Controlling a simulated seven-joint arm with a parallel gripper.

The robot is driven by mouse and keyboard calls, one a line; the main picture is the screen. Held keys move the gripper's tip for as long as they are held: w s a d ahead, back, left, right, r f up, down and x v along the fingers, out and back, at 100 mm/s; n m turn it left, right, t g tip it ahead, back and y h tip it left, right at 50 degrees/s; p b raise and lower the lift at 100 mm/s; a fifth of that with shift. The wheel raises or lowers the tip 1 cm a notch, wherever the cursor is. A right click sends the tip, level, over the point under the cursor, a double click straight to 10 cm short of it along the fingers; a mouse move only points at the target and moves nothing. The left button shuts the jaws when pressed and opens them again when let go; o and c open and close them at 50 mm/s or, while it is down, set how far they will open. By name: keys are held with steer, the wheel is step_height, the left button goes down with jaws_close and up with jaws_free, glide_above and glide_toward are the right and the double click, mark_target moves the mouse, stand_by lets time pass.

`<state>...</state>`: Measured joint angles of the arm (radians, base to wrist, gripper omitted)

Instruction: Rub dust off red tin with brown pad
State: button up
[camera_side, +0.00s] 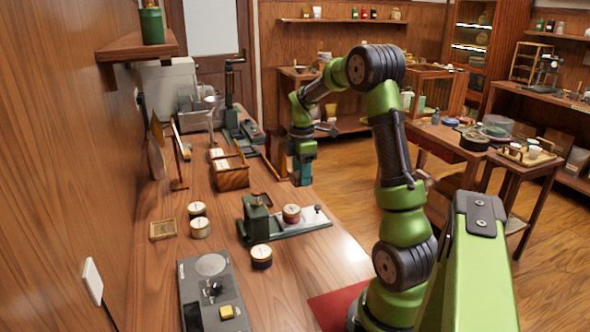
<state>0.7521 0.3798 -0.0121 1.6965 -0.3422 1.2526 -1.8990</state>
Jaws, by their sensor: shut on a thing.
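A round red tin (291,214) with a pale lid stands upright on the light plate of a green bench fixture (257,222). Any dust on it is too small to make out. My gripper (301,181) points down near the right edge of the wooden bench, behind the red tin and apart from it. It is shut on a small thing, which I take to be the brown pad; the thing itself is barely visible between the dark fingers.
Two pale tins (200,228) and a small wooden box (163,229) stand left of the fixture. A dark tin (261,257) and a grey scale (211,290) are in front. A wooden rack (231,175) stands left of my gripper. The bench's front right is clear.

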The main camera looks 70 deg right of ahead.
steer(key=shift+f, duration=3.65)
steer(key=shift+w+a+f, duration=0.1)
steer(key=shift+a+f, duration=0.05)
steer(key=shift+f, duration=0.2)
steer(key=shift+w+a, duration=1.9)
steer(key=shift+w, duration=0.05)
steer(key=shift+s+d, duration=1.9)
steer(key=shift+s, duration=0.05)
steer(key=shift+s+d+r, duration=0.15)
steer(key=shift+d+r, duration=0.05)
steer(key=shift+r, duration=3.85)
